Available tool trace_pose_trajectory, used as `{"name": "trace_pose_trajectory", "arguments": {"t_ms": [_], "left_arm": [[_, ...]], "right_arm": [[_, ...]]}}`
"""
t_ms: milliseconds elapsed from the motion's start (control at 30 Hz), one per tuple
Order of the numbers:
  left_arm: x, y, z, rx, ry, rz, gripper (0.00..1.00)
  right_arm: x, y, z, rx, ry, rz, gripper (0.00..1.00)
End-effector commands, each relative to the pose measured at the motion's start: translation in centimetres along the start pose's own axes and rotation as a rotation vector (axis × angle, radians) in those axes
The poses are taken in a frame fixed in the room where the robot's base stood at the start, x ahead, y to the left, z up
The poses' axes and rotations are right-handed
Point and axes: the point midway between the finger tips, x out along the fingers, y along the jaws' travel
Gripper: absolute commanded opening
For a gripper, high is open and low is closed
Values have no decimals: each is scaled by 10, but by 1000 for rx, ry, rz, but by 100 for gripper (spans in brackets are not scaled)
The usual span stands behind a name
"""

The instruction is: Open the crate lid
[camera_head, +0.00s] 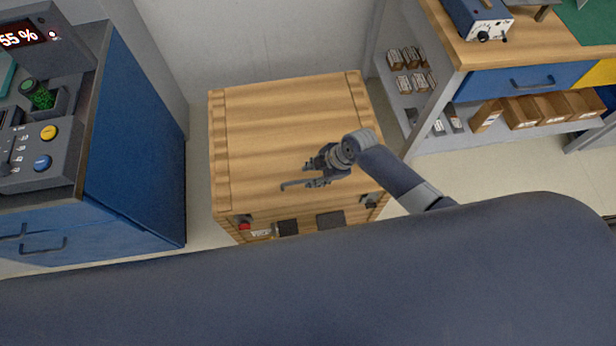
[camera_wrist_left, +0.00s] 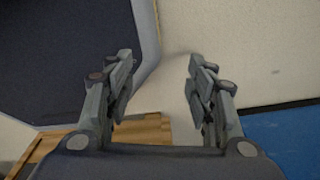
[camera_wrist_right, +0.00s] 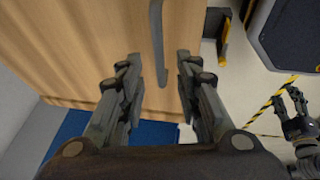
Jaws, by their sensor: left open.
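The wooden crate (camera_head: 250,233) stands on the floor against the wall, and its flat lid (camera_head: 285,120) lies shut on top. My right gripper (camera_head: 305,178) is over the front part of the lid in the head view. My left gripper (camera_wrist_left: 160,62) is open and empty in the left wrist view. It is hidden in the head view.
A blue cabinet with a control panel (camera_head: 40,160) stands left of the crate. A workbench (camera_head: 540,50) with blue drawers and shelves of small boxes stands at the right. Dark fittings (camera_head: 287,228) sit on the crate's front. Bare floor lies to the crate's right.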

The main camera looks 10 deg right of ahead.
Motion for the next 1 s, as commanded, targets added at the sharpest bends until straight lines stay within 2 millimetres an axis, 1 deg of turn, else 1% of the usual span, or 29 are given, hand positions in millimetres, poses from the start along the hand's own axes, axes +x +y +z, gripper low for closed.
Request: {"name": "trace_pose_trajectory", "arguments": {"t_ms": [33,100,200,300,467,767,867,900,933,1000], "left_arm": [[2,0,-4,-1,7,0,50],[4,1,-13,-2,19,1,50],[6,3,-27,-3,41,3,50],[7,6,-36,-5,55,7,50],[8,8,-34,-6,51,9,50],[8,8,-18,-3,26,8,50],[8,6,-16,-2,24,7,50],[8,6,-16,-2,24,6,50],[8,5,-16,-2,24,6,50],[8,5,-16,-2,24,6,50]], "right_arm": [[10,0,0,3,1,0,31],[20,0,0,2,0,-1,31],[32,0,0,3,0,0,31],[41,0,0,2,0,1,31],[48,0,0,2,-1,1,31],[49,0,0,1,-1,2,31],[49,0,0,1,-1,1,11],[49,0,0,1,-1,1,2],[49,0,0,1,-1,1,0],[49,0,0,1,-1,1,0]]}}
